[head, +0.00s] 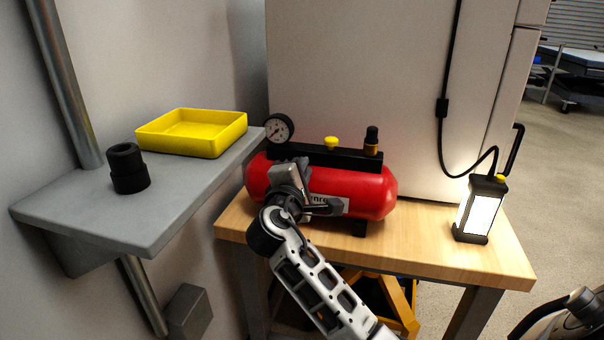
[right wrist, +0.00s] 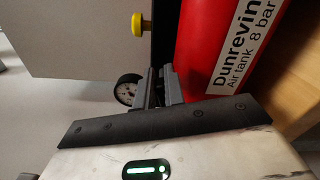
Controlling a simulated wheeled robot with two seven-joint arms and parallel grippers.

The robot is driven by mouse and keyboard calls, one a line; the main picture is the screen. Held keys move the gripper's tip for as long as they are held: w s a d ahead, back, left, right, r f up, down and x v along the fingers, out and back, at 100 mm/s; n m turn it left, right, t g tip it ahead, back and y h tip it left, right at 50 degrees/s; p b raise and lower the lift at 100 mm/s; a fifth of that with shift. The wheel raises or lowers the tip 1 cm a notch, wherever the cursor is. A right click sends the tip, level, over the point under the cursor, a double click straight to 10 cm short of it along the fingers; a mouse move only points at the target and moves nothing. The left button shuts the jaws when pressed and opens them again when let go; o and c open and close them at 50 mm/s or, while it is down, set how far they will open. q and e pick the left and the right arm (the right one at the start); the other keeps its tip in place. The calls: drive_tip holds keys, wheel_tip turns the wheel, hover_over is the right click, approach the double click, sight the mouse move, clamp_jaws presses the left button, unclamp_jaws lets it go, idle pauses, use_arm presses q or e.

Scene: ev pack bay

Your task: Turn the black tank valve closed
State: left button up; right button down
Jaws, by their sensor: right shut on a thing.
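The red air tank (head: 375,190) lies on the wooden bench, with a black bar along its top. My right gripper (head: 290,176) is at the front left of the tank, below the gauge. In the right wrist view, its two grey fingers (right wrist: 158,82) are close together, with a dark part between them. The gripper is shut on this part, which I take to be the black tank valve (right wrist: 159,95). The fingers and hand hide most of it, so its angle cannot be told. My left gripper is not in view.
A round gauge (head: 278,129), a yellow knob (head: 331,142) and a black knob with an orange band (head: 372,139) stand along the tank. A lit lamp (head: 478,212) is at the bench's right. A grey shelf (head: 95,205) at left holds a yellow tray (head: 205,146) and black cylinder (head: 128,168).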

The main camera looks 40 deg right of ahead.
drive_tip(key=shift+f+m+b, duration=0.25)
drive_tip(key=shift+m+b, duration=0.05)
drive_tip(key=shift+m, duration=0.7)
drive_tip(key=c, duration=1.5)
unclamp_jaws()
